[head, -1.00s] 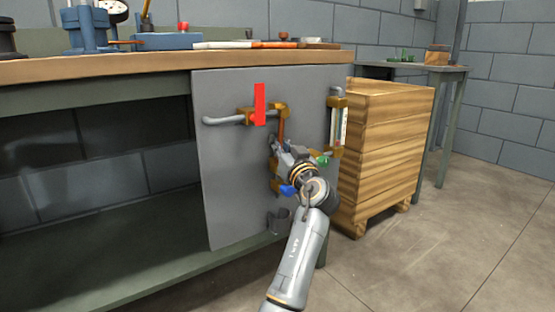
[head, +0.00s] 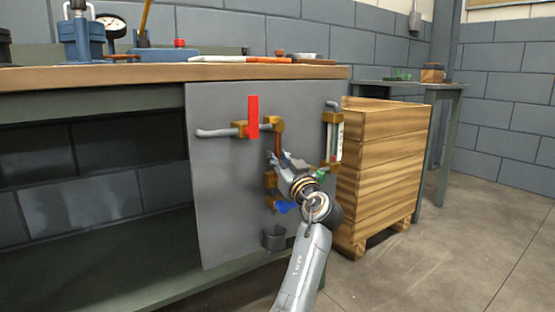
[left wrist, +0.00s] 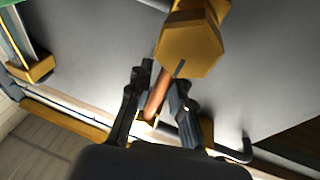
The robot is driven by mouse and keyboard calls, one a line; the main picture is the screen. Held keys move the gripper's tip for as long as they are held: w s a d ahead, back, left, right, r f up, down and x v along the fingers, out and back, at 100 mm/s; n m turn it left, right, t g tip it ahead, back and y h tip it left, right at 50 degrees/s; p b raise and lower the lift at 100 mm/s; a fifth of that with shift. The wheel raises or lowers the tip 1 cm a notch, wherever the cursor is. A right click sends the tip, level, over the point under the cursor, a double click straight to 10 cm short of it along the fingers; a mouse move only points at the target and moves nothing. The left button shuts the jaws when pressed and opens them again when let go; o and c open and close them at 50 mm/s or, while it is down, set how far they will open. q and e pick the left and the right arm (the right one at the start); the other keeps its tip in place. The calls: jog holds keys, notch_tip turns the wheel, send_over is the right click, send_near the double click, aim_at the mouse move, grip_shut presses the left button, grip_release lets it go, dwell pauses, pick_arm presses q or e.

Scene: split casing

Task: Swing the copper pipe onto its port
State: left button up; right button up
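The copper pipe (head: 278,140) hangs from a brass elbow (head: 275,123) on the grey panel, close to upright; its lower part is hidden by my left gripper (head: 285,160). In the left wrist view the copper pipe (left wrist: 157,98) lies between the two dark fingers of my left gripper (left wrist: 160,85). A narrow gap shows beside the pipe, so the fingers look partly open around it. A large brass hex fitting (left wrist: 190,45) covers the pipe's far end there; I cannot tell whether they join. Below the gripper, brass fittings (head: 270,180) sit on the panel. My right gripper is out of view.
A red handle (head: 253,117) stands upright on the grey pipe (head: 215,133) at the left. A sight gauge (head: 335,142) is at the panel's right edge. Blue (head: 285,208) and green (head: 319,174) handles are close to my gripper. A wooden crate (head: 385,165) stands right.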

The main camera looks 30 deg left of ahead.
pick_arm(q)
jog(key=shift+d, duration=0.1)
jog(key=v, duration=1.2)
jog(key=shift+w, duration=0.15)
